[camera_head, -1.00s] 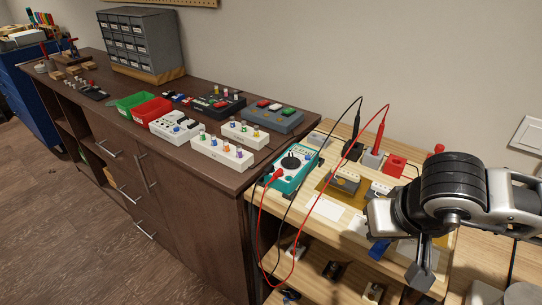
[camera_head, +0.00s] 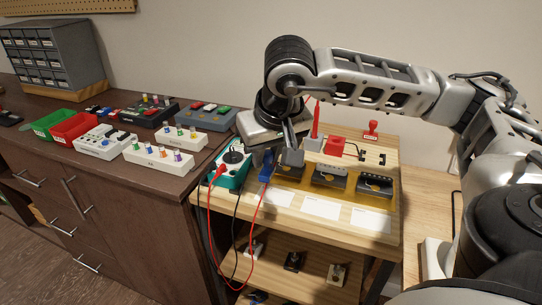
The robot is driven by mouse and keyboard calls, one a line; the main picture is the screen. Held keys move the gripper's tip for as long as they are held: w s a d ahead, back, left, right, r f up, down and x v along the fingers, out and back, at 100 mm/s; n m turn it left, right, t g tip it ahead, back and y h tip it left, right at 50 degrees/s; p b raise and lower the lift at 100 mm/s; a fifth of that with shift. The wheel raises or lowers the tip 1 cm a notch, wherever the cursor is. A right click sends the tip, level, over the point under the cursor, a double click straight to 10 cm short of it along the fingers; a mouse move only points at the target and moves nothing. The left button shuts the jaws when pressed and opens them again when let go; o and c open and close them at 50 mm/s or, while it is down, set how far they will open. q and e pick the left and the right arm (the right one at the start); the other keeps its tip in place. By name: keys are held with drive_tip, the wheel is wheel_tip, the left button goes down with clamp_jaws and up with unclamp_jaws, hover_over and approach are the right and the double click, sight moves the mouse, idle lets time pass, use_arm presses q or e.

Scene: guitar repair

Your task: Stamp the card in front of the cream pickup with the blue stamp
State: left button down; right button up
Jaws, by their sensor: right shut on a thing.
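My right gripper (camera_head: 279,160) points down over the left end of the light wooden bench and is shut on the blue stamp (camera_head: 266,168). The stamp hangs upright, next to the teal meter and above the leftmost card's back edge; I cannot tell whether it touches anything. Three white cards lie in a row: left (camera_head: 276,195), middle (camera_head: 320,208) and right (camera_head: 371,220). I cannot tell clearly which is cream. My left gripper is out of view.
A teal meter (camera_head: 232,168) with red and black leads stands left of the cards. A red block (camera_head: 334,146), an upright red probe (camera_head: 316,120) and a red stamp (camera_head: 371,132) are at the back. The lower shelf (camera_head: 315,268) holds small parts. The bench front edge is clear.

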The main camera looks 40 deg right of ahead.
drive_tip(key=shift+m, duration=0.3)
drive_tip(key=f+b, duration=0.1)
drive_tip(key=d+f+b, duration=0.1)
drive_tip(key=f+b, duration=0.2)
drive_tip(key=shift+s+d+f, duration=0.1)
drive_tip(key=shift+s+d, duration=0.1)
drive_tip(key=shift+d, duration=0.15)
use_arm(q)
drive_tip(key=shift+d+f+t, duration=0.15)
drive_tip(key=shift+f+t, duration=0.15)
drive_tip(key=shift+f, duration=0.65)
use_arm(e)
drive_tip(key=shift+f, duration=0.4)
use_arm(q)
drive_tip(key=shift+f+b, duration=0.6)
drive_tip(key=shift+b, duration=0.2)
use_arm(e)
drive_tip(key=shift+f, duration=0.55)
